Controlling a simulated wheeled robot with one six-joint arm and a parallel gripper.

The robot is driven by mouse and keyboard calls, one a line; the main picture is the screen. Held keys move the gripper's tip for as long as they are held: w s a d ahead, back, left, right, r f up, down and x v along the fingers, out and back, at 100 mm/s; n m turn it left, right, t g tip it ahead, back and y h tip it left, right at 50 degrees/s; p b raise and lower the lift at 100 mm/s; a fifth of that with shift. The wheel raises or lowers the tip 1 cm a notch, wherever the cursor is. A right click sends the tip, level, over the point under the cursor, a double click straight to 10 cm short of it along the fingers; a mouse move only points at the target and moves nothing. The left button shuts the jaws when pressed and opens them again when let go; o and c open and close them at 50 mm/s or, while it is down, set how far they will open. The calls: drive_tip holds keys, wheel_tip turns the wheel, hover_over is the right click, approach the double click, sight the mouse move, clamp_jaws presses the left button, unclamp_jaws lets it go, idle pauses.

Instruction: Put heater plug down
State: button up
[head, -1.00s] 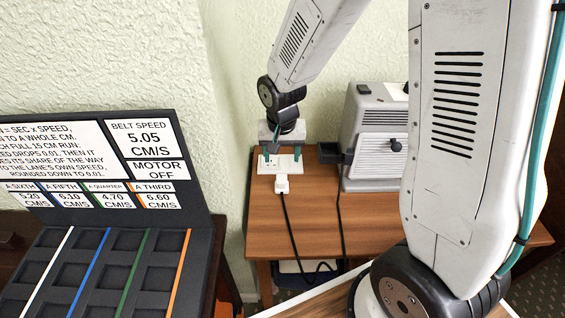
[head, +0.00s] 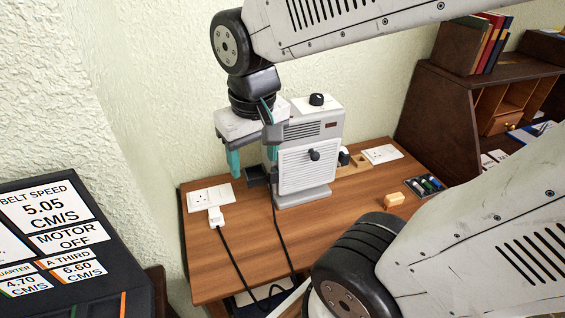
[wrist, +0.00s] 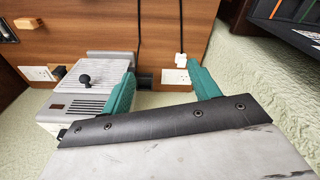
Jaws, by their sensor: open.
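A white plug (head: 216,216) with a black cord lies at the front edge of the left socket plate (head: 196,200) on the wooden table. It also shows in the wrist view (wrist: 180,60), beside the same plate (wrist: 172,77). I cannot tell whether it is seated in a socket. The grey heater (head: 308,165) stands upright to the right of the plate, with a dark block at its left side. My gripper (head: 252,163) is open and empty, raised above the table between the plate and the heater. In the wrist view its teal fingers (wrist: 160,79) are apart with nothing between them.
Black cords hang over the front edge. A belt-speed board (head: 55,225) stands at the left.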

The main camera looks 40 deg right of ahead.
drive_tip(key=s+r+n, duration=0.1)
drive_tip(key=s+r, duration=0.1)
drive_tip(key=s, duration=0.5)
drive_tip(key=shift+s+r, duration=0.2)
drive_tip(key=shift+s, duration=0.05)
